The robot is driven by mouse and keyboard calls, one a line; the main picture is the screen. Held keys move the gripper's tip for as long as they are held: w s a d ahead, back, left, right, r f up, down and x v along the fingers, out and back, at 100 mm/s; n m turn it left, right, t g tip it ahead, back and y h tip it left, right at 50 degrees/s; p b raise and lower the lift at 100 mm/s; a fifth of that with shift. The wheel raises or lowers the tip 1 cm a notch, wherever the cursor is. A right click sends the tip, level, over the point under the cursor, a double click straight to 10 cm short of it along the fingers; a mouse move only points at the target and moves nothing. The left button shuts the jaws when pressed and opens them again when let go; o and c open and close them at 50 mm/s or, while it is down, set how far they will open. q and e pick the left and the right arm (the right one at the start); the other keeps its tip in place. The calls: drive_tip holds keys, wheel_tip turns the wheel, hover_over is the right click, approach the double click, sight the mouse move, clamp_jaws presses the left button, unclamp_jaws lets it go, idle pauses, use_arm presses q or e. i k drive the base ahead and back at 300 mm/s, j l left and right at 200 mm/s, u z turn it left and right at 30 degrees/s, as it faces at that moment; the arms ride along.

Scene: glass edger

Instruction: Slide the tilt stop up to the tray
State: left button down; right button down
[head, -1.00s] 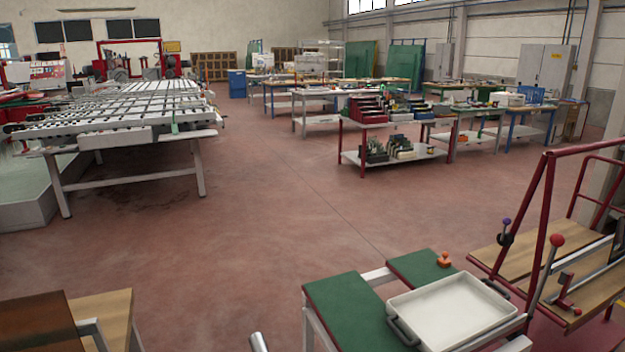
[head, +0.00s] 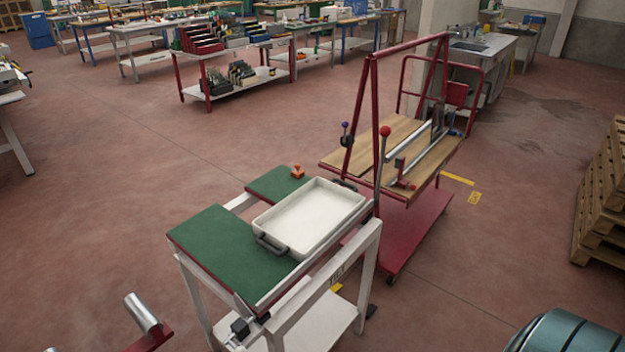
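The white tray (head: 310,217) lies on a table topped with green pads, with a dark handle at its near left end and another at its far end. A small orange knobbed piece (head: 297,172) stands on the smaller green pad (head: 272,186), just beyond the tray's far left edge. It looks like the tilt stop, but I cannot be sure. A narrow gap seems to lie between it and the tray. Neither of my grippers is in view.
A larger green pad (head: 225,248) covers the table's near left part. A red-framed trolley (head: 424,236) with wooden boards stands right behind the table. A metal roller (head: 141,312) is at lower left, a teal drum (head: 565,335) at lower right, pallets (head: 605,200) at right. Floor at left is open.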

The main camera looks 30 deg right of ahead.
sight(298, 173)
drive_tip(key=l+u, duration=0.25)
drive_tip(key=i+l+u, duration=0.1)
drive_tip(key=l+u, duration=0.35)
drive_tip(key=l, duration=0.55)
drive_tip(key=l+u, duration=0.2)
drive_tip(key=l, duration=1.25)
drive_tip(key=k+l, duration=0.15)
drive_tip(key=l, duration=0.55)
drive_tip(key=l+u, duration=0.1)
drive_tip(key=l, duration=0.55)
drive_tip(key=k+l, duration=0.15)
drive_tip(key=l, duration=1.2)
drive_tip(key=k+u, duration=0.05)
